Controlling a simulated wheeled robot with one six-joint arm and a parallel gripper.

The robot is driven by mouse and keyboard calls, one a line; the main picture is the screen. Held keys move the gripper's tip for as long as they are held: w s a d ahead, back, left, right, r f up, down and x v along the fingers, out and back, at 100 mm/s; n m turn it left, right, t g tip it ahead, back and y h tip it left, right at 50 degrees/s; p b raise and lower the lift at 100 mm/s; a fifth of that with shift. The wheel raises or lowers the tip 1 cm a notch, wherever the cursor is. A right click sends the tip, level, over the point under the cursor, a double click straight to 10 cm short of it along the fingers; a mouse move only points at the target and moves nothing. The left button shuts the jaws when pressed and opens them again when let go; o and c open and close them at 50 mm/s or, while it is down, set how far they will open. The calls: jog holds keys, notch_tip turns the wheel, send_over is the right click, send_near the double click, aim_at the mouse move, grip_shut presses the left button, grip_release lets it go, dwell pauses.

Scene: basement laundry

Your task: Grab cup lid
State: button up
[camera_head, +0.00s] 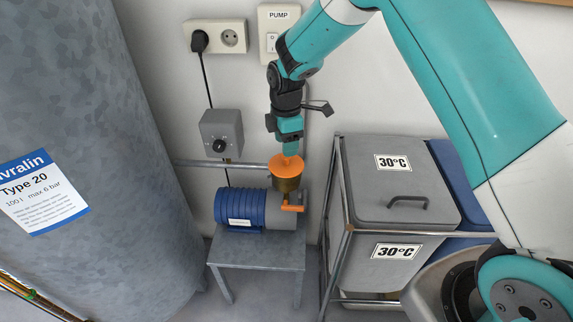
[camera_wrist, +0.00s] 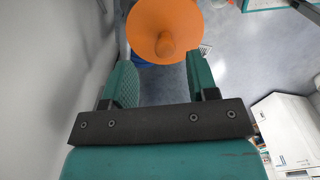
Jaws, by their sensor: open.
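The cup lid (camera_head: 283,168) is an orange disc with a knob on top. It sits on a brass-coloured cup (camera_head: 287,184) on top of the blue pump (camera_head: 240,206). My gripper (camera_head: 291,153) is just above the lid and points down at it. In the wrist view the lid (camera_wrist: 160,18) is ahead of my fingertips, with its knob roughly in line with the gap between them. My gripper (camera_wrist: 161,66) is open and the gap holds nothing. The cup is hidden under the lid in the wrist view.
The pump stands on a small grey metal table (camera_head: 262,250). A large grey tank (camera_head: 120,180) stands at left. A grey lidded bin (camera_head: 385,195) in a metal frame stands at right. A wall, a horizontal pipe (camera_head: 225,164) and a dial box (camera_head: 221,134) are close behind.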

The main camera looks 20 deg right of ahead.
aim_at(286, 161)
jog(key=f, duration=0.4)
jog(key=shift+s+a+f, duration=0.1)
jog(key=shift+s+f, duration=0.2)
jog(key=shift+f, duration=0.1)
jog(key=shift+c, duration=0.2)
jog(key=c, duration=0.9)
grip_shut()
jog(key=shift+r, duration=0.2)
